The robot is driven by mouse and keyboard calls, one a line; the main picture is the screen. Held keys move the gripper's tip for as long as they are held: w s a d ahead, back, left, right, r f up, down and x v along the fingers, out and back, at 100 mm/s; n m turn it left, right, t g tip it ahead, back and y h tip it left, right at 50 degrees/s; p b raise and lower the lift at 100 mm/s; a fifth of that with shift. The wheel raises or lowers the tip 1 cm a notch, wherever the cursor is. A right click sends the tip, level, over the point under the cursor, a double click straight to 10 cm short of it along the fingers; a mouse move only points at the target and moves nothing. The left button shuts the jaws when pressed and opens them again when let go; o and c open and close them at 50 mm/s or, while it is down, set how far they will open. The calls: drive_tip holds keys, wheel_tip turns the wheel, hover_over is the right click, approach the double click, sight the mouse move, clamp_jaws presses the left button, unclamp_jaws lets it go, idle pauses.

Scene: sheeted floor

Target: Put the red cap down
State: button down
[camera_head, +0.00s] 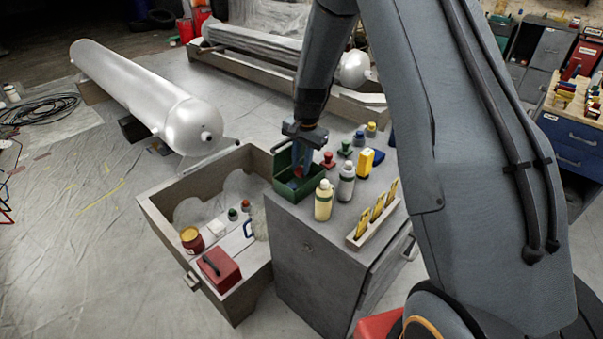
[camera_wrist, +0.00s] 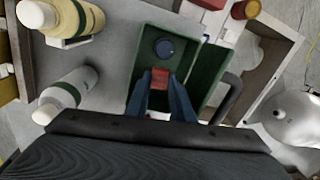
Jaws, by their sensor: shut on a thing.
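My gripper (camera_head: 299,170) points down into the open green box (camera_head: 290,190) on top of the grey cabinet. In the wrist view its two blue fingers (camera_wrist: 161,88) are shut on the red cap (camera_wrist: 160,75), which shows between the tips. The cap is inside the box's outline; I cannot tell whether it touches the box floor. A dark blue round piece (camera_wrist: 164,48) lies in the box just beyond the cap. In the head view the fingers and box wall mostly hide the cap.
A cream bottle (camera_head: 323,201) and a grey-white bottle (camera_head: 346,183) stand right of the box. A red knobbed piece (camera_head: 328,160), a yellow item (camera_head: 366,162) and a card rack (camera_head: 374,219) share the cabinet top. A wooden crate (camera_head: 160,216) stands at left.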

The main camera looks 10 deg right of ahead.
sight(301, 174)
drive_tip(key=shift+f+p, duration=0.35)
drive_tip(key=shift+f, duration=1.6)
drive_tip(key=shift+f, duration=0.2)
drive_tip(key=c, duration=1.8)
unclamp_jaws()
wheel_tip(301, 174, up, 12)
drive_tip(key=s+b, duration=0.1)
drive_tip(key=b, duration=0.2)
drive_tip(key=s+r+n, duration=0.1)
drive_tip(key=s+n, duration=0.2)
drive_tip(key=s, duration=0.6)
drive_tip(key=s+d+n, duration=0.1)
drive_tip(key=s+n, duration=0.2)
drive_tip(key=s, duration=0.7)
drive_tip(key=s+r+n, duration=0.1)
drive_tip(key=s+n, duration=0.2)
drive_tip(key=s, duration=0.7)
drive_tip(key=shift+d+r+h, duration=0.35)
drive_tip(key=shift+h, duration=0.05)
